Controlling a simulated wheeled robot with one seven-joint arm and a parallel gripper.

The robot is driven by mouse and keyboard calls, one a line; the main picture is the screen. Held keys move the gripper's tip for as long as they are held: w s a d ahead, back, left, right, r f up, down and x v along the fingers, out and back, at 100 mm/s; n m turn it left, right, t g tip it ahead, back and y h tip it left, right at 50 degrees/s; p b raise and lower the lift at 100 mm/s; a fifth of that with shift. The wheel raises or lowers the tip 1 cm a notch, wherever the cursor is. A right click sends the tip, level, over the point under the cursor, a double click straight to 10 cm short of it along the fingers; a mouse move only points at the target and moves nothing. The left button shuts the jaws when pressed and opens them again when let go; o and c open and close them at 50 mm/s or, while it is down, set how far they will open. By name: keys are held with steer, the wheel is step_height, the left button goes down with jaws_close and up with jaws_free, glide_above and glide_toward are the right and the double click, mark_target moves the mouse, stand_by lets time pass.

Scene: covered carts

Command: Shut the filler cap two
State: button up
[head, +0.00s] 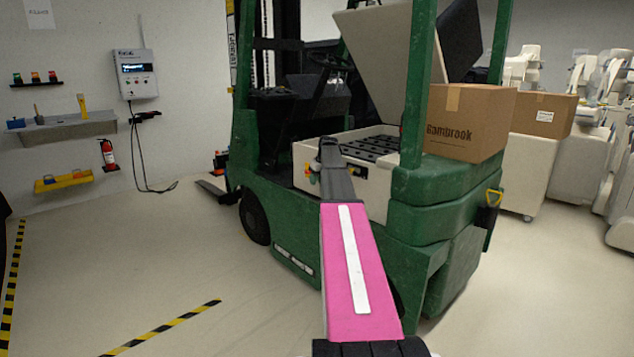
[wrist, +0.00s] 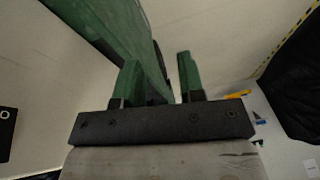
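The green forklift (head: 440,225) stands with its pale cover (head: 385,45) tilted up. Under the cover is the battery (head: 372,146), a pale-sided box with dark rows on top. Single filler caps are too small to tell apart, so I cannot make out cap two or whether it is open. My pink arm reaches toward the forklift, and its dark far end overlaps the battery's left front in the picture. My gripper is not clearly seen in the head view. In the wrist view my gripper (wrist: 158,75) has its two green-tipped fingers apart, with nothing visible held between them.
A cardboard box (head: 468,120) sits at the forklift's right rear. Another box (head: 543,112) and pale covered equipment stand behind it. A charger (head: 136,74) with a hanging cable, shelves and a fire extinguisher (head: 109,155) are at the left wall. Floor at left is largely clear.

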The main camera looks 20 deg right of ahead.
steer(key=shift+s+a+f, duration=0.1)
steer(key=shift+a+f, duration=0.05)
steer(key=shift+a, duration=0.05)
